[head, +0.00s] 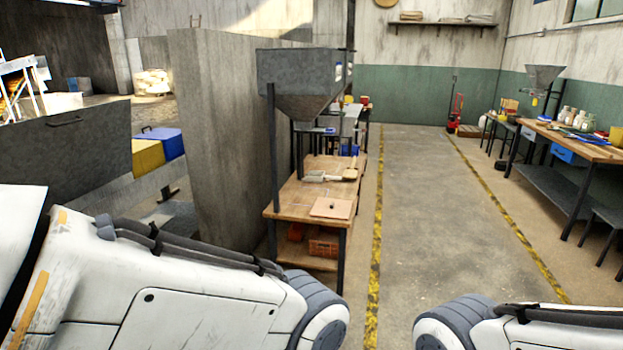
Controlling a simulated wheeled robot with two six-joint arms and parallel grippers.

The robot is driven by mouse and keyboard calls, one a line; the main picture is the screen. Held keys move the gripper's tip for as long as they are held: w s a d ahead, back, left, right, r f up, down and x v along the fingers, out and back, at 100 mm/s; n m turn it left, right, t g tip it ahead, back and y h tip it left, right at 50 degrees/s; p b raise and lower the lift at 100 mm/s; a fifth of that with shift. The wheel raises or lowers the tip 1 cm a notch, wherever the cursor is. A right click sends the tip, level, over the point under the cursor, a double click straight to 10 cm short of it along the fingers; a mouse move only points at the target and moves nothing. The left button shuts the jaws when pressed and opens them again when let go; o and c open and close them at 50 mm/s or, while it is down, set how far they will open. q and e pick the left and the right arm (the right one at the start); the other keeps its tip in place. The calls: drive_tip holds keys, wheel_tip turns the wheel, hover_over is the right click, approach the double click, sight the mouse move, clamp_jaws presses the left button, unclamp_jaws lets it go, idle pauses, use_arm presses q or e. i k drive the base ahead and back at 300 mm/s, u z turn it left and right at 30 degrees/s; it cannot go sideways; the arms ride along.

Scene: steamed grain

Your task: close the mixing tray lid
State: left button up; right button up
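A large dark grey metal panel (70,150) with a bar handle (65,120) near its top edge stands tilted up at the left of the head view. It looks like the raised lid of the mixing tray, but I cannot be sure. The tray itself cannot be made out; my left arm covers the area below the panel. My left arm crosses the lower left and my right arm shows at the lower right. Neither gripper is in view.
A tall concrete wall (215,140) stands right of the panel. Beyond it are a metal hopper (300,80) and a wooden workbench (290,203). Yellow and blue boxes (148,156) sit behind the panel. The floor aisle (425,220) is clear; another bench (575,145) stands at right.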

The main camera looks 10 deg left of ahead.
sight(73, 154)
drive_tip(key=i, duration=0.35)
drive_tip(key=u, duration=1.25)
drive_tip(key=i, duration=1.5)
drive_tip(key=u, duration=1.8)
drive_tip(key=i, duration=0.95)
drive_tip(key=z, duration=1.25)
